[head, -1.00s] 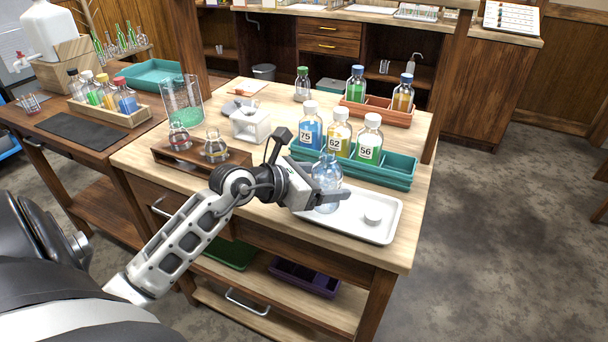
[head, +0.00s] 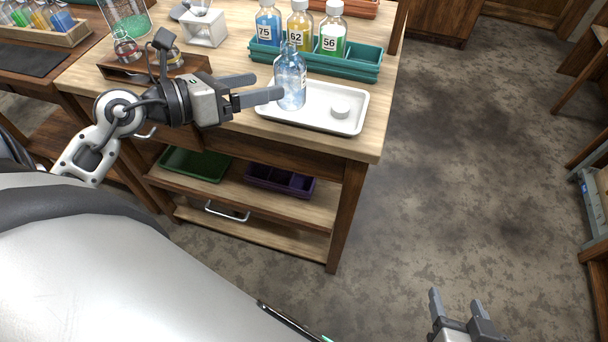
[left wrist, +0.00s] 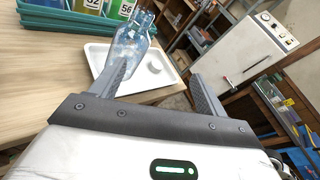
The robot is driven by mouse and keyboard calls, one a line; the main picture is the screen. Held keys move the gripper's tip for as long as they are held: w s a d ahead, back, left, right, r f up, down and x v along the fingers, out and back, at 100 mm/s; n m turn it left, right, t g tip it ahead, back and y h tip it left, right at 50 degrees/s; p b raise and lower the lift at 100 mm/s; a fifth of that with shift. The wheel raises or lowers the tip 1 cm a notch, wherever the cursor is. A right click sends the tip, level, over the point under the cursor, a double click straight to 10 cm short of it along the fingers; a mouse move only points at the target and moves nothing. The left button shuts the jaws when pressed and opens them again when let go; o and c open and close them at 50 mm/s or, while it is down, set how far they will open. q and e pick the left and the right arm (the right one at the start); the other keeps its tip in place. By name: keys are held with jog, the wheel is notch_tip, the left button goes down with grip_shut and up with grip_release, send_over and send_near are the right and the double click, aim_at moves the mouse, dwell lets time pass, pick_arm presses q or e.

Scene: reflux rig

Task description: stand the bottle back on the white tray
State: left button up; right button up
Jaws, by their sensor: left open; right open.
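The clear bluish bottle (head: 290,80) stands upright and without a cap on the left part of the white tray (head: 322,124). A small white round cap (head: 340,110) lies on the tray to its right. My left gripper (head: 267,86) is open and empty, just left of the bottle, its fingers pointing towards it. In the left wrist view the bottle (left wrist: 132,42) shows beyond the left finger, not between the fingers; whether that finger touches it is unclear. My right gripper (head: 454,298) is open and empty, low over the floor at the lower right.
A teal rack (head: 360,68) with bottles labelled 75, 62 and 56 stands right behind the tray. A wooden flask stand (head: 190,66) and a white block (head: 204,30) are on the left of the table. Open floor (head: 450,150) lies right of the table.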

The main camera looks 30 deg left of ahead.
pick_arm(q)
jog(key=s+d+f+n+g+y, duration=0.1)
jog(key=d+f+n, duration=0.4)
jog(key=n, duration=0.7)
jog(key=s+d+f+n+g+y, duration=0.1)
jog(key=s+d+f+n, duration=0.3)
jog(key=f+n, duration=0.5)
jog(key=s+d+f+n+g+y, duration=0.1)
jog(key=d+f+n, duration=0.6)
jog(key=n, duration=0.7)
jog(key=shift+s+n+y, duration=0.3)
jog(key=shift+s, duration=0.5)
